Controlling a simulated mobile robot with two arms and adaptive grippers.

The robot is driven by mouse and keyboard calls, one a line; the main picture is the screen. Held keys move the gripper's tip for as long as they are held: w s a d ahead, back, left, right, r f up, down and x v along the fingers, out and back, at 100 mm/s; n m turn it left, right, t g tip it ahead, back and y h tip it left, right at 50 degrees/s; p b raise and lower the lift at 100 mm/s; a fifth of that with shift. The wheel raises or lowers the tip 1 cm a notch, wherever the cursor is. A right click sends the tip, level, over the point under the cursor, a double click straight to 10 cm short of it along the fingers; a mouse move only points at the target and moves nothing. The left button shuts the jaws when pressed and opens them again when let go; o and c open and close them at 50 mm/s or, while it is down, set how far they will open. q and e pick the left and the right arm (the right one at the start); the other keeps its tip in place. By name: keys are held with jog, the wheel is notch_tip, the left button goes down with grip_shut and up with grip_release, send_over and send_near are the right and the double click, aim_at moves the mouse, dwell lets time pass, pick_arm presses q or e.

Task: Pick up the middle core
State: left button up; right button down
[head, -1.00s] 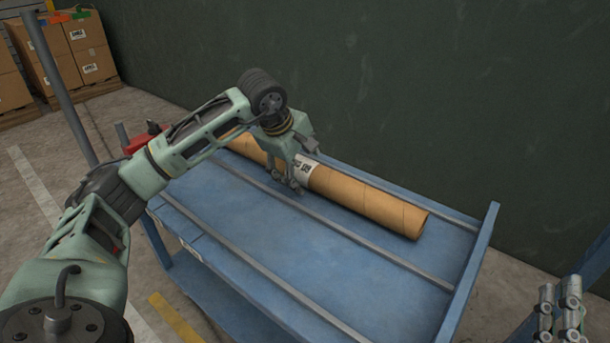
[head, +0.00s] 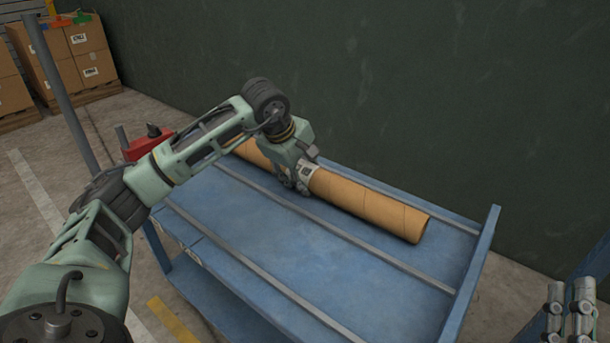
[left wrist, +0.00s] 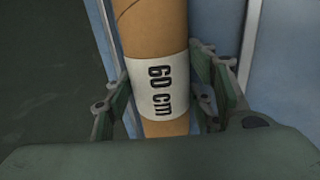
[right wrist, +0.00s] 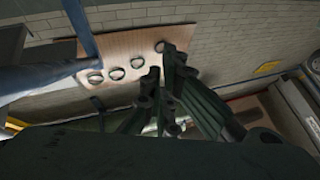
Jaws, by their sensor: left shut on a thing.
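A long brown cardboard core (head: 375,204) with a white band lies along the back of the blue cart. Only one core shows on the cart. In the left wrist view, the band (left wrist: 157,88) reads "60 cm". My left gripper (head: 298,182) is shut around the core at this band, with a finger on each side. My left arm hides part of the core's far left. My right gripper (head: 570,310) is empty at the lower right, away from the core. Its fingers look drawn together in the right wrist view (right wrist: 160,85).
The blue cart (head: 330,250) has grey rails along its top and a raised right end. Its front lanes are bare. A dark green wall (head: 420,90) stands close behind. A red item (head: 142,146) sits at the cart's left end. Cardboard boxes (head: 75,55) stand far left.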

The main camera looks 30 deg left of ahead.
pick_arm(q)
jog(key=c, duration=0.6)
jog(key=shift+o, duration=0.2)
jog(key=shift+r, duration=0.2)
